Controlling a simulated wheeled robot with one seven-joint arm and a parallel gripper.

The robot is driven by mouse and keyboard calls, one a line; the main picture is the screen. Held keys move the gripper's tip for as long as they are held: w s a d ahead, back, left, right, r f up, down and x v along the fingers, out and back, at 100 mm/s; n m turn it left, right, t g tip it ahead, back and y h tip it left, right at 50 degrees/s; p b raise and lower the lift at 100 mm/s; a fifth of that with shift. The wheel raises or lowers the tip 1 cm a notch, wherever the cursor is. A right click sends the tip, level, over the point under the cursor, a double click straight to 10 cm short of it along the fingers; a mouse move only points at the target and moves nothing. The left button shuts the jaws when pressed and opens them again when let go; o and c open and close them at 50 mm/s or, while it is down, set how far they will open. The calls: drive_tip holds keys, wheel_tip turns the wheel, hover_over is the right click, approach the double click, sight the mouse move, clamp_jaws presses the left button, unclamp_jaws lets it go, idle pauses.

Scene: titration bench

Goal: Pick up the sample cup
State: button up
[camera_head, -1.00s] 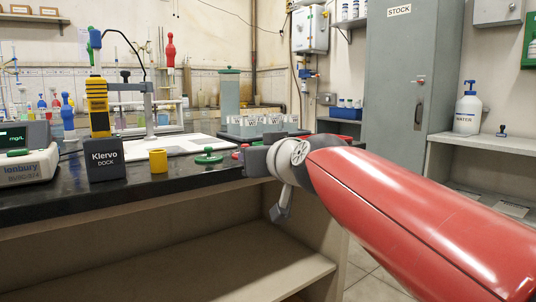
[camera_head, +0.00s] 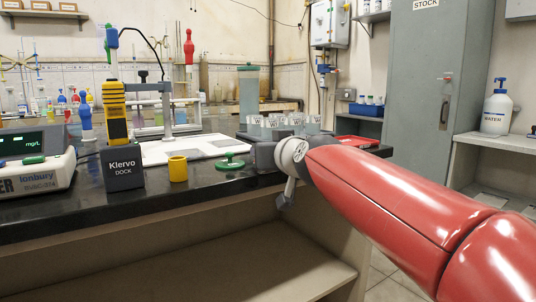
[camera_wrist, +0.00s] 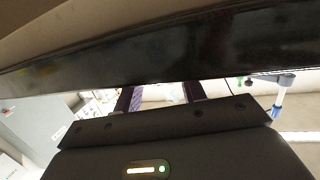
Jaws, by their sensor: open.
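A small yellow cup (camera_head: 178,168) stands upright near the front of the black bench, right of the dark dock block; it is the likeliest sample cup. Several pale cups or blocks with dark marks (camera_head: 290,122) stand farther back; I cannot tell what they are. My gripper is at the bench edge, right of the yellow cup and apart from it, its fingertips hidden in the head view. In the wrist view my gripper (camera_wrist: 160,97) shows two dark fingers apart with nothing seen between them. No cup can be made out there.
A green knobbed disc (camera_head: 230,161) lies between the yellow cup and my gripper. The dock block (camera_head: 122,168) with a yellow-black device (camera_head: 115,112) stands left of the cup. A meter (camera_head: 36,160) is far left. A white board (camera_head: 185,148) lies behind. An open shelf (camera_head: 240,265) is below.

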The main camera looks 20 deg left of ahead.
drive_tip(key=shift+x, duration=1.2)
clamp_jaws()
drive_tip(key=shift+r, duration=0.1)
